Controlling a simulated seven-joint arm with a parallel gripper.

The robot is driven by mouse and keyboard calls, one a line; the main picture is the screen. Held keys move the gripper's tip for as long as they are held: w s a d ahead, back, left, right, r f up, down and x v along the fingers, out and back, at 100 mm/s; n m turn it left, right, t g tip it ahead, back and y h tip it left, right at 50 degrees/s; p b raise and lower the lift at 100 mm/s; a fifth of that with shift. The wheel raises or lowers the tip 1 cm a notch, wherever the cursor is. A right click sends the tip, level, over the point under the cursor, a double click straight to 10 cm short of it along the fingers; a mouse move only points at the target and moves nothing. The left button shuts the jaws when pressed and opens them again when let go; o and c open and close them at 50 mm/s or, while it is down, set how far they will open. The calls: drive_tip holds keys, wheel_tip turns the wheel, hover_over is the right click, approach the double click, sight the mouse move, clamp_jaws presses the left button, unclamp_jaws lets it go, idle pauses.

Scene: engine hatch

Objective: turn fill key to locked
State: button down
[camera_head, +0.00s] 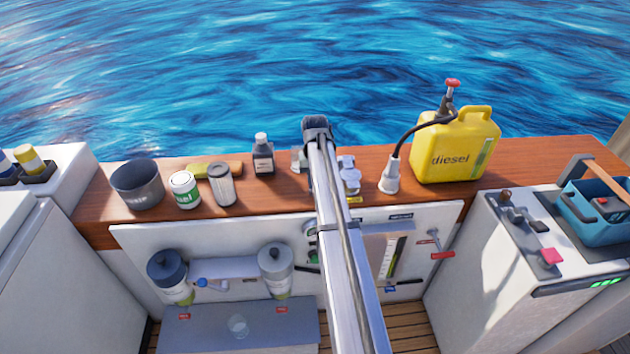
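A small silvery metal fitting (349,178) stands on the wooden counter just right of my arm, with a yellow label at its foot. It may be the fill key, but it is too small to tell its shape or whether it is at locked. My arm crosses the middle of the view from the bottom up to a dark end above the counter. I cannot make out my gripper's fingers. My arm hides part of the counter and panel behind it.
A yellow diesel can (455,145) with a hose to a pale funnel-like nozzle (390,176) stands right of the fitting. A dark bottle (263,155), cans and a grey pot (137,185) stand left. A red-handled lever (442,254) is on the panel below. A blue toolbox (598,215) is at right.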

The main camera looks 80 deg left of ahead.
idle(0.4)
drive_tip(key=c, duration=1.1)
unclamp_jaws()
wheel_tip(320, 180, up, 14)
drive_tip(key=shift+a+f, duration=0.1)
